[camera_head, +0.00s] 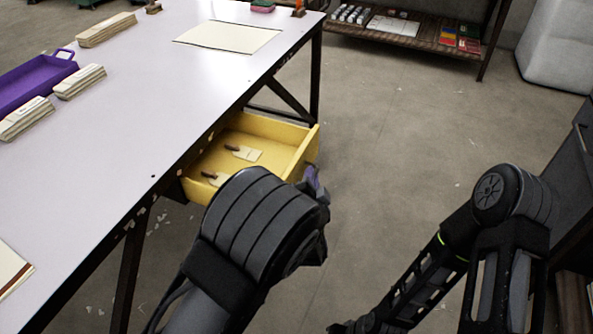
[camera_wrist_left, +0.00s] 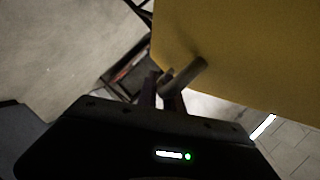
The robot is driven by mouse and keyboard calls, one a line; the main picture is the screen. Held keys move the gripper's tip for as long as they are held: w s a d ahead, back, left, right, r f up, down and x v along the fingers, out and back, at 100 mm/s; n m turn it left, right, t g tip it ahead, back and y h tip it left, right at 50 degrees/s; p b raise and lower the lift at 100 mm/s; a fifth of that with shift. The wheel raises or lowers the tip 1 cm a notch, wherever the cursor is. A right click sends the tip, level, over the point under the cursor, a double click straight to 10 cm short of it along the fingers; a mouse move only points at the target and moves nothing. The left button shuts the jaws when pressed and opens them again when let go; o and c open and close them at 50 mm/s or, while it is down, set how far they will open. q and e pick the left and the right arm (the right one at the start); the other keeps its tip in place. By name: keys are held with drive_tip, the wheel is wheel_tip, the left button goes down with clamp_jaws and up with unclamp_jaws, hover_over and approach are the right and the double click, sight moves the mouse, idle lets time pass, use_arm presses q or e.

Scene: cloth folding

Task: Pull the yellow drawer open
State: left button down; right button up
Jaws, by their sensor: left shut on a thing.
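The yellow drawer (camera_head: 308,150) stands out from under the white-topped table, with its inside showing. Two brown-and-cream tag-like items lie in it, one of them a cream tag (camera_head: 248,153). My left gripper (camera_head: 315,182) is at the outside of the drawer front, partly hidden by my own wrist. In the left wrist view, its narrow fingers (camera_wrist_left: 165,92) are shut on the grey bar handle (camera_wrist_left: 185,76) of the yellow drawer front (camera_wrist_left: 240,45). My right arm is at the lower right, and its fingers cannot be made out at the bottom edge.
A low wooden shelf (camera_head: 420,40) with small goods stands at the back. The concrete floor (camera_head: 400,120) right of the drawer is clear.

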use_arm(q)
drive_tip(key=shift+s+d+f, duration=0.15)
drive_tip(key=shift+d, duration=0.1)
drive_tip(key=c, duration=1.8)
unclamp_jaws()
drive_tip(key=shift+o, duration=0.2)
drive_tip(key=p+v, duration=0.1)
drive_tip(key=v, duration=0.6)
drive_tip(key=shift+s+p, duration=0.35)
drive_tip(key=shift+s, duration=0.05)
